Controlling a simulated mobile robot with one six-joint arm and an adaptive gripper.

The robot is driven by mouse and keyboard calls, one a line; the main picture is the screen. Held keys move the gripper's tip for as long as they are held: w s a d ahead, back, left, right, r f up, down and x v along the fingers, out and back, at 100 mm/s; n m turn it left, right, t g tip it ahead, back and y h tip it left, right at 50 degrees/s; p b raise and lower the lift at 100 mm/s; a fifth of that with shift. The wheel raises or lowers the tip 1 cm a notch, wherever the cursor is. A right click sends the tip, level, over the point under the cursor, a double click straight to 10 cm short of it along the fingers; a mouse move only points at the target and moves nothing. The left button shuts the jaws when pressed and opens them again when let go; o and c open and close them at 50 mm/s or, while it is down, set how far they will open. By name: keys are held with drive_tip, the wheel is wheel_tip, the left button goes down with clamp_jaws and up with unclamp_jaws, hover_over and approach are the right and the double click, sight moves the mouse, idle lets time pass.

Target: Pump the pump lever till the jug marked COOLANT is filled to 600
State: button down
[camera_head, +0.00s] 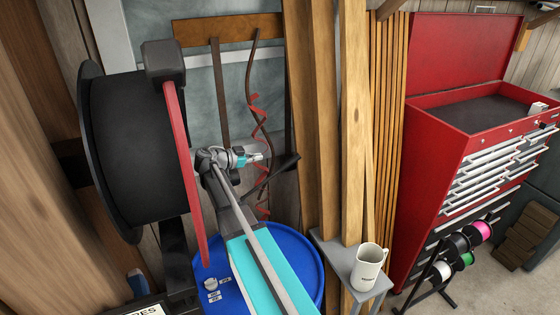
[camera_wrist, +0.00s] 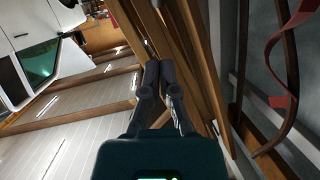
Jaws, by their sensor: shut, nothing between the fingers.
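A cream jug (camera_head: 367,267) with small dark lettering, too small to read, stands upright on a small grey stand at the lower right of middle in the head view. Its fill level cannot be made out.
A large black reel (camera_head: 128,150) stands left of the red bar. Wooden planks (camera_head: 310,90) lean behind the jug. A red tool chest (camera_head: 470,150) and a rack of coloured spools (camera_head: 465,258) are at the right. A twisted red strip (camera_head: 258,125) hangs behind my gripper.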

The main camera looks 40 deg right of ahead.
drive_tip(key=b, duration=0.4)
hover_over(283, 166)
drive_tip(key=a, duration=0.1)
drive_tip(key=f, duration=0.3)
drive_tip(key=shift+s+a+f, duration=0.15)
drive_tip(key=shift+a+f, duration=0.05)
drive_tip(key=shift+f, duration=0.15)
drive_tip(key=shift+d+f+b, duration=0.4)
drive_tip(key=shift+f+b, duration=0.15)
drive_tip(key=shift+f, duration=0.05)
drive_tip(key=shift+d+f+b, duration=0.35)
drive_tip(key=shift+f+b, duration=0.15)
drive_tip(key=shift+f, duration=0.1)
